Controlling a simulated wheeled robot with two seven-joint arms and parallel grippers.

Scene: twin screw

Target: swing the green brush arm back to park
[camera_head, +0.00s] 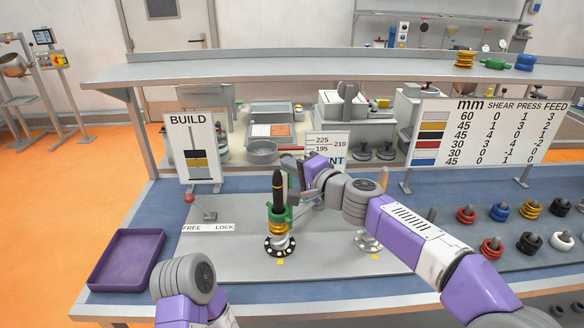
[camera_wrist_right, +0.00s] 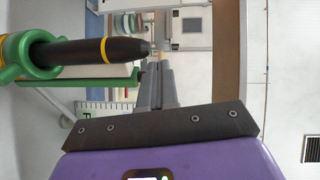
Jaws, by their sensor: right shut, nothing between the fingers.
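A green part (camera_head: 279,216) sits around a black pointed shaft (camera_head: 278,188) with a yellow band, above a stack of rings on a black-and-white round base (camera_head: 280,246). In the right wrist view the green ring (camera_wrist_right: 14,62) circles the shaft (camera_wrist_right: 85,51), and a green bar (camera_wrist_right: 80,80) runs beside it. My right gripper (camera_head: 292,172) is just right of the shaft's upper part; its fingers (camera_wrist_right: 152,82) are shut and empty, beside the shaft tip. I cannot tell whether they touch the green bar. My left arm shows at the lower left, its gripper out of view.
A purple tray (camera_head: 126,260) stands at the left. A red-knobbed lever (camera_head: 190,198) stands by the FREE and LOCK labels. The BUILD sign (camera_head: 194,147) and number board (camera_head: 478,132) stand behind. Several coloured rings (camera_head: 491,248) sit on pegs at the right. The grey plate's front is clear.

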